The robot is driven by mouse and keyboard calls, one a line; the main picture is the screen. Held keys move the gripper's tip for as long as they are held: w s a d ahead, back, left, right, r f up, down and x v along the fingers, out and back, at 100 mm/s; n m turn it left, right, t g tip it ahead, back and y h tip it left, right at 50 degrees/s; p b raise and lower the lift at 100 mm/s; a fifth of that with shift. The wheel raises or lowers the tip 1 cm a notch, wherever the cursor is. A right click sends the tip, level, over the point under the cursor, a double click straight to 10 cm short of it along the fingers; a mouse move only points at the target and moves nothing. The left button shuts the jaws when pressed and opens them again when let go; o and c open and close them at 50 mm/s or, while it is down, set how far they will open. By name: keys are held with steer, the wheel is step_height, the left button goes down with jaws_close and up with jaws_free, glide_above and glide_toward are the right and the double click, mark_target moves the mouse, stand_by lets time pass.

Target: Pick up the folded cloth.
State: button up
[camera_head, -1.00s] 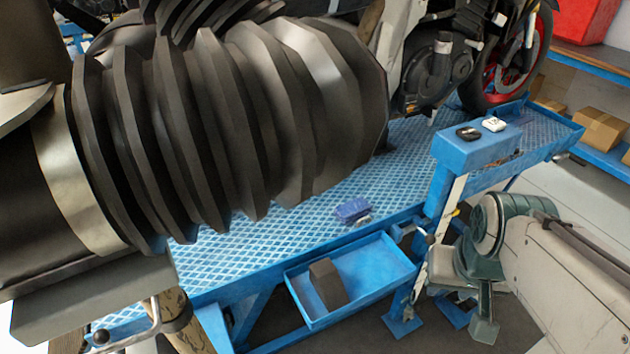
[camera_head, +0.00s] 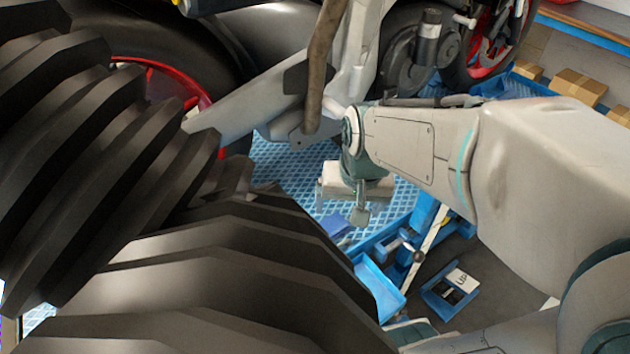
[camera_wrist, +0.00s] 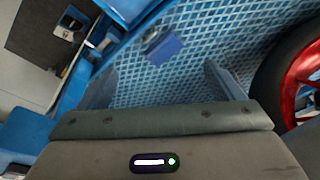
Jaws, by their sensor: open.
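The folded cloth (camera_head: 337,225) is a small blue bundle lying on the blue patterned platform (camera_head: 285,170). In the head view my gripper (camera_head: 341,208) hangs just above and beside it. In the wrist view the cloth (camera_wrist: 165,49) lies ahead of my gripper (camera_wrist: 160,70), roughly between the lines of the two fingers. The fingers are spread wide with nothing between them. The cloth looks apart from both fingers. A small greyish item (camera_wrist: 150,34) sits at the cloth's far side; I cannot tell what it is.
A motorcycle stands on the platform; its red-rimmed wheel (camera_wrist: 304,75) is at the right in the wrist view. A blue side tray (camera_head: 378,283) hangs off the platform's near edge. A blue bin (camera_head: 450,291) is on the floor. The platform around the cloth is mostly clear.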

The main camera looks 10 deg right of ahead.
steer(key=w+f+m+g+p, duration=0.1)
steer(key=w+f+m+p, duration=0.1)
steer(key=w+f+m, duration=0.5)
steer(key=m+g+p, duration=0.1)
steer(key=m, duration=0.2)
glide_toward(329, 228)
steer(key=shift+a, duration=0.3)
steer(key=shift+w+d+f, duration=0.1)
steer(key=shift+w+f, duration=0.05)
steer(key=shift+f, duration=0.65)
step_height(329, 228, down, 7)
steer(key=b, duration=0.5)
steer(key=shift+f, duration=0.1)
steer(key=c, duration=1.1)
